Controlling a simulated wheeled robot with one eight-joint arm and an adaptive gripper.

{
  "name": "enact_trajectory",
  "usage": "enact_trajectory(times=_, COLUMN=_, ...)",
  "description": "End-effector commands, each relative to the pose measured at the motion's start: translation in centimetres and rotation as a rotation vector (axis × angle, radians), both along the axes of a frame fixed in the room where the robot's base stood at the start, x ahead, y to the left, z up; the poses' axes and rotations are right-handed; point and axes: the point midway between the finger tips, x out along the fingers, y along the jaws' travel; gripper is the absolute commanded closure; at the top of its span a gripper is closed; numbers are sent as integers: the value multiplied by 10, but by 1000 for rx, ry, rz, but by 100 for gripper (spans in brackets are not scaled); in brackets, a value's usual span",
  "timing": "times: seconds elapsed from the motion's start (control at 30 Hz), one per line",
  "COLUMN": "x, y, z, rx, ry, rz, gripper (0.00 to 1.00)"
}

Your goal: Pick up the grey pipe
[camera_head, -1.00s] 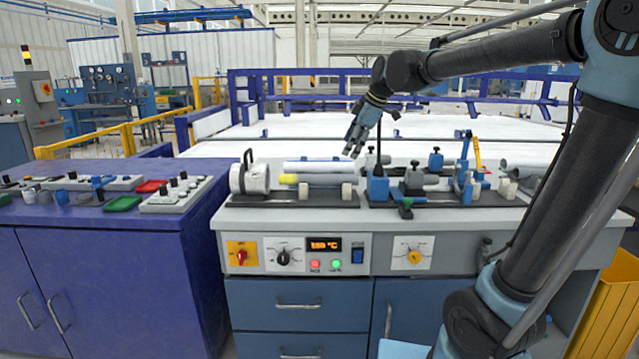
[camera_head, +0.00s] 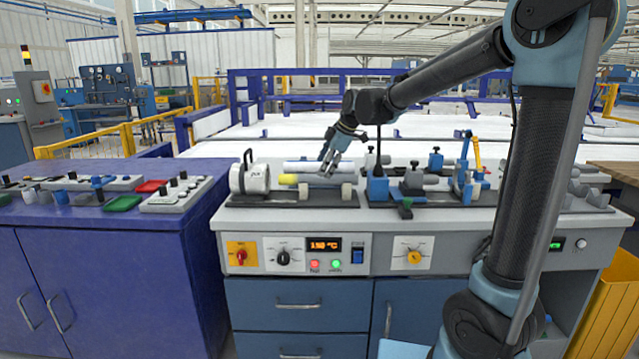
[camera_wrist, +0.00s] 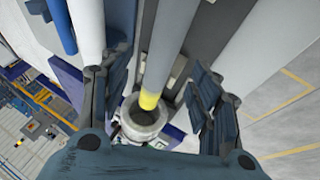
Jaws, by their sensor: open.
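The grey pipe with a yellow end (camera_head: 312,178) lies level on two light supports on the bench, its yellow end towards the white round unit. My gripper (camera_head: 329,170) hangs tilted just above and partly in front of it, near the middle of its length. In the wrist view the grey pipe (camera_wrist: 167,55) runs between the spread fingers of my gripper (camera_wrist: 148,88), its yellow end towards the round unit. The fingers are open, with gaps on both sides, and hold nothing.
A white pipe (camera_wrist: 88,25) and a blue pipe (camera_wrist: 60,25) run alongside at left in the wrist view. The white round unit (camera_head: 250,178) stands left of the pipe. Blue clamps (camera_head: 377,188) stand close on the right. A bench (camera_head: 235,221) carries them.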

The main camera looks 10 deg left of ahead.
Motion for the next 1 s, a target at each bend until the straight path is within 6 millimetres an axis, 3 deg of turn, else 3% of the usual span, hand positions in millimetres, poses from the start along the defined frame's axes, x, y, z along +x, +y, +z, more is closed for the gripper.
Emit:
enact_trajectory(times=0.23, x=3, y=5, z=-13, rx=0, ry=0, rz=0, gripper=43)
enact_trajectory(times=0.53, x=13, y=18, z=-47, rx=0, ry=0, rz=1, gripper=43)
enact_trajectory(times=0.87, x=14, y=21, z=-53, rx=0, ry=0, rz=0, gripper=43)
enact_trajectory(times=0.9, x=14, y=21, z=-53, rx=0, ry=0, rz=0, gripper=46)
enact_trajectory(times=1.0, x=14, y=21, z=-53, rx=0, ry=0, rz=0, gripper=68)
